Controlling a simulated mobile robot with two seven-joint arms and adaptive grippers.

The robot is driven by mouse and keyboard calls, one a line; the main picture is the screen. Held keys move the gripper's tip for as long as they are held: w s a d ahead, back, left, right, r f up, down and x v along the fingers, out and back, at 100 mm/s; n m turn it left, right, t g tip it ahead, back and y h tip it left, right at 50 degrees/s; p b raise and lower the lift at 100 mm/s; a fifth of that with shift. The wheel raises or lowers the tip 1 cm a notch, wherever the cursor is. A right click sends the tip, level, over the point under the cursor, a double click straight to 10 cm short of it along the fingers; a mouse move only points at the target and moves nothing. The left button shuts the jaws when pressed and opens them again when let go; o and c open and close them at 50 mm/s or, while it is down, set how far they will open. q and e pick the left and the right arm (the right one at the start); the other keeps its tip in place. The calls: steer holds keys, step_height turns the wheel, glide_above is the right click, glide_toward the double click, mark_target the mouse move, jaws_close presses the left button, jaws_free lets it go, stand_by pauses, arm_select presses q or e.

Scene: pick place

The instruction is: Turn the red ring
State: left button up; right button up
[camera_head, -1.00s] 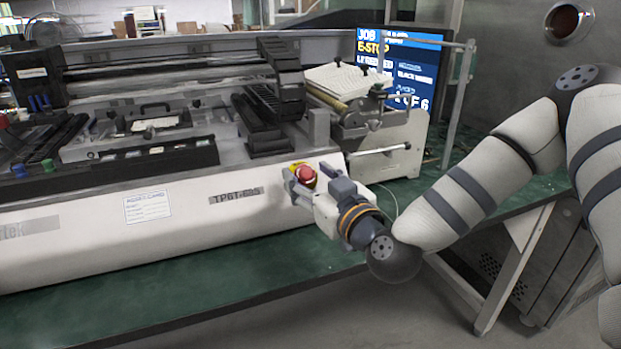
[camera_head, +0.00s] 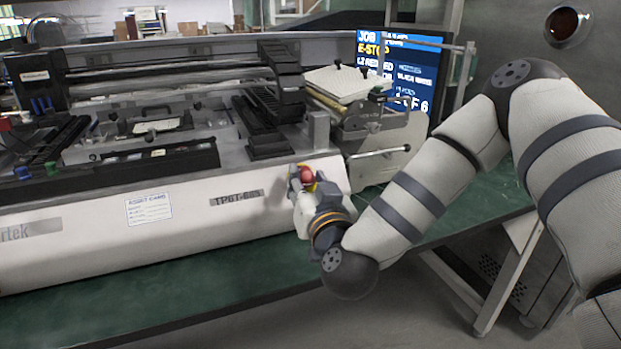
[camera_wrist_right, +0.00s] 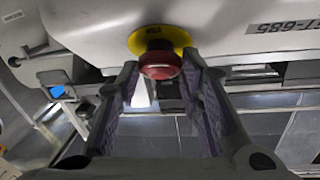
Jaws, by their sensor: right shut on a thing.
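The red ring is a round red knob (camera_head: 306,173) on the front panel of the white machine. In the right wrist view the knob (camera_wrist_right: 160,66) sits on a yellow round plate (camera_wrist_right: 160,38). My right gripper (camera_head: 305,180) is at the panel with its fingers on either side of the knob. In the right wrist view the gripper (camera_wrist_right: 161,70) has its two fingertips at the knob's left and right sides, shut on it. My left gripper is in neither view.
The white machine (camera_head: 90,235) stands on a green bench (camera_head: 200,293). Right of the knob, a metal lever (camera_head: 380,152) sticks out from a side unit. A lit screen (camera_head: 420,60) reading "E-STOP" stands behind. The bench front is clear.

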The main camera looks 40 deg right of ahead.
steer(key=m+h, duration=0.1)
steer(key=m+g, duration=0.1)
steer(key=m, duration=0.1)
steer(key=shift+a+r+h+p, duration=0.15)
steer(key=shift+r+h+p, duration=0.05)
steer(key=shift+h+p, duration=0.2)
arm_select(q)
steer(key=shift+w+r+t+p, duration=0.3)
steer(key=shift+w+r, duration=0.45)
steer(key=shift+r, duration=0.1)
arm_select(e)
steer(key=shift+w+m+g+h, duration=0.1)
steer(key=shift+m+g+h, duration=0.4)
steer(key=shift+m, duration=0.5)
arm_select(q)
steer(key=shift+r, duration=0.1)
arm_select(e)
steer(key=shift+f, duration=0.15)
steer(key=o, duration=1.2)
steer(key=shift+c, duration=0.2)
steer(key=v, duration=1.2)
